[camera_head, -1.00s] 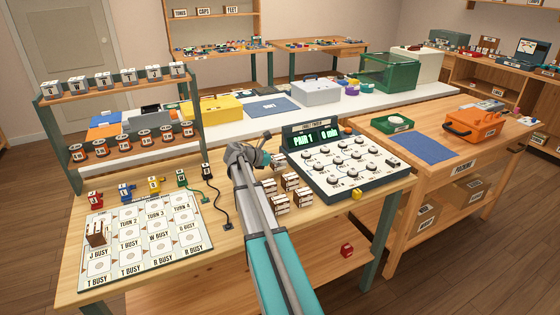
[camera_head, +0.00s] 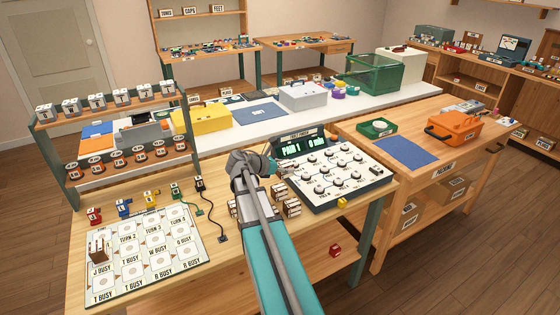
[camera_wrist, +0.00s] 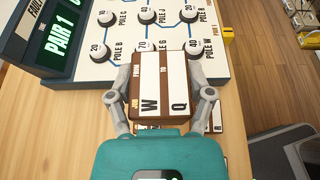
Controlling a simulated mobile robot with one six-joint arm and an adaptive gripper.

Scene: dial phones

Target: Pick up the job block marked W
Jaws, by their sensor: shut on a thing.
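The job block marked W (camera_wrist: 160,92) is white on top with a brown edge and also carries a Q. In the wrist view it sits between the two grey fingers of my gripper (camera_wrist: 161,100), which are shut on its left and right sides. In the head view my gripper (camera_head: 276,165) is at the near left side of the dial panel, and the held block is too small there to read. Other job blocks (camera_head: 292,208) stand on the bench beside my arm, partly hidden by it.
The dial panel (camera_head: 335,172) with its lit green display (camera_head: 301,145) lies just beyond the gripper. A board with marked squares (camera_head: 150,245) lies at the left, with a brown holder on it. A yellow cube (camera_head: 342,202) sits at the panel's near corner.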

